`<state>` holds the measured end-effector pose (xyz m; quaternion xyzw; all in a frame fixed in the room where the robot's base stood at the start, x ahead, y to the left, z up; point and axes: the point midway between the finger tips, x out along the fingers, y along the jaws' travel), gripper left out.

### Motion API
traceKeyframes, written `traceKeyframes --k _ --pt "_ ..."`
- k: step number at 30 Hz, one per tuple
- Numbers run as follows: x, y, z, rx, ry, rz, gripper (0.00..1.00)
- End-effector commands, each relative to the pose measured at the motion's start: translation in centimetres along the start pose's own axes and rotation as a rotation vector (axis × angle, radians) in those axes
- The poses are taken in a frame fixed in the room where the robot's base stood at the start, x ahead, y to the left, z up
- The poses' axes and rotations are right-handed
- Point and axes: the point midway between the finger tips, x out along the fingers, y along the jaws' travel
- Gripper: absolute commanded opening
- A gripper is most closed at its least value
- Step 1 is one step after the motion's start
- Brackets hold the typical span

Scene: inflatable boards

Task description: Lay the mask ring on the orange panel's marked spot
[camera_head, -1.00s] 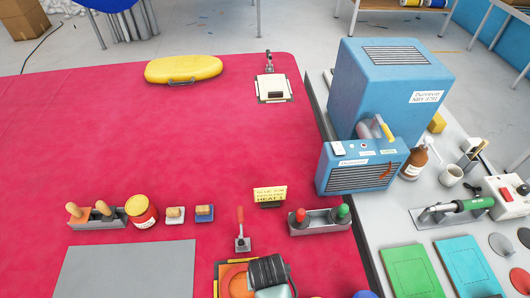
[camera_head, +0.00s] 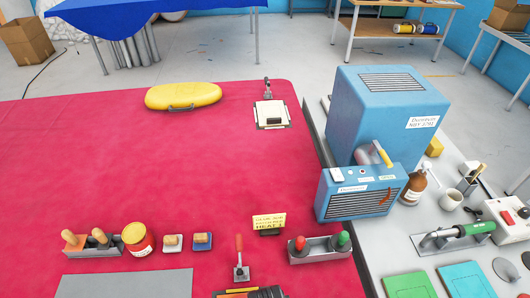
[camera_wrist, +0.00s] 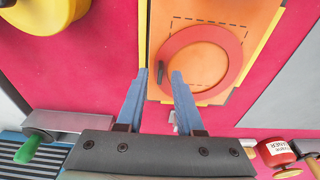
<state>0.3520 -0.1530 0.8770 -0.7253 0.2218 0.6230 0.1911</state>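The mask ring (camera_wrist: 238,62) is a flat red-orange ring with a small dark tab at its left side. It lies on the orange panel (camera_wrist: 262,20), overlapping the dashed square outline of the marked spot (camera_wrist: 198,20); the outline's top edge lies outside the ring and its lower edge shows inside. My gripper (camera_wrist: 159,73) has two blue fingers spread apart. In the wrist view the tab sits between the fingertips, with gaps on both sides; I cannot tell their height above it. In the head view only a sliver of the panel area shows at the bottom edge, and the fingertips are hidden.
A red-handled clamp (camera_head: 240,258) stands behind the panel. A rack with red and green knobs (camera_head: 320,248) is to its right and a yellow sign (camera_head: 269,222) behind. A red-and-yellow pot (camera_head: 138,238) and a grey sheet (camera_head: 125,284) are at left. The red surface's middle is clear.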

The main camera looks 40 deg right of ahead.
Motion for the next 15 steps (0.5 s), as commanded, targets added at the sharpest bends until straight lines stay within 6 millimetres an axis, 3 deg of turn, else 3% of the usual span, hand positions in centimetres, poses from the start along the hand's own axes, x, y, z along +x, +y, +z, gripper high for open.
traceKeyframes --k 15 --pt "-9.1 0.0 -0.1 0.000 0.003 -0.001 0.36"
